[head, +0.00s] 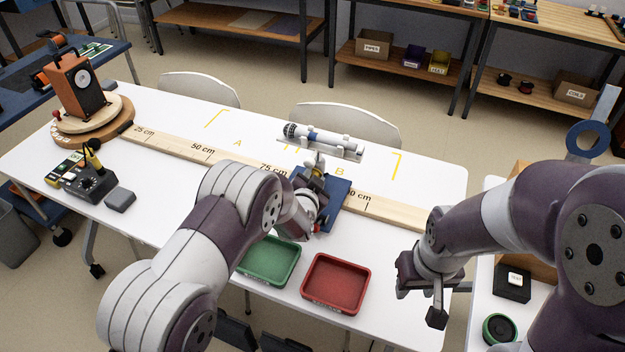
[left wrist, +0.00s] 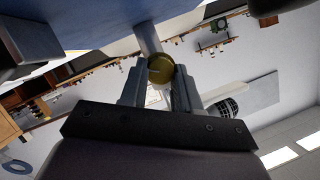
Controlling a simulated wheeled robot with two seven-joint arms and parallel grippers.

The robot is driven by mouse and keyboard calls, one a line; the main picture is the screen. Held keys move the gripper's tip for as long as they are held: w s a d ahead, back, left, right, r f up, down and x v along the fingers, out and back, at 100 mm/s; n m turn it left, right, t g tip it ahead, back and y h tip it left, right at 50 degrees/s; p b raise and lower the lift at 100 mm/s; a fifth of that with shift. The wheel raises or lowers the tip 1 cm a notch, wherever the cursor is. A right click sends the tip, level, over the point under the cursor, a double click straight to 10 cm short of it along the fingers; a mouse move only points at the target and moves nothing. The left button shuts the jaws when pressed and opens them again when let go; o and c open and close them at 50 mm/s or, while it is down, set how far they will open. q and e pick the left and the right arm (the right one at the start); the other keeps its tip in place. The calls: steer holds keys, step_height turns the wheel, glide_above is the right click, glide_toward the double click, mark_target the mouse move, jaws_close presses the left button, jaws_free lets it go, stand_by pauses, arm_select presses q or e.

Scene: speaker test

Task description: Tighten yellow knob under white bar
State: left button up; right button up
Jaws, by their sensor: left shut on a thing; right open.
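A white bar (head: 347,157) carries a white and dark cylinder (head: 312,133) above the middle of the table. My left gripper (head: 318,180) is just below it, by a blue base (head: 335,196) on the wooden rail. In the left wrist view the yellow knob (left wrist: 161,69) sits between the fingertips of my left gripper (left wrist: 160,80), which is shut on it. A light post (left wrist: 147,38) rises beside the knob. In the head view the knob is mostly hidden by the gripper. My right gripper (head: 428,290) is open and empty beyond the table's right front edge.
A wooden rail with distance marks (head: 203,148) runs along the white table (head: 170,112). A green tray (head: 270,262) and a red tray (head: 336,283) lie at the front. An orange speaker (head: 76,84) stands on a round wooden stand at left. A black control box (head: 88,182) is nearby.

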arm_select(q)
steer(key=o, duration=1.1)
steer(key=shift+c, duration=0.2)
steer(key=v, duration=1.2)
steer(key=shift+s, duration=0.3)
steer(key=shift+a+r, duration=0.15)
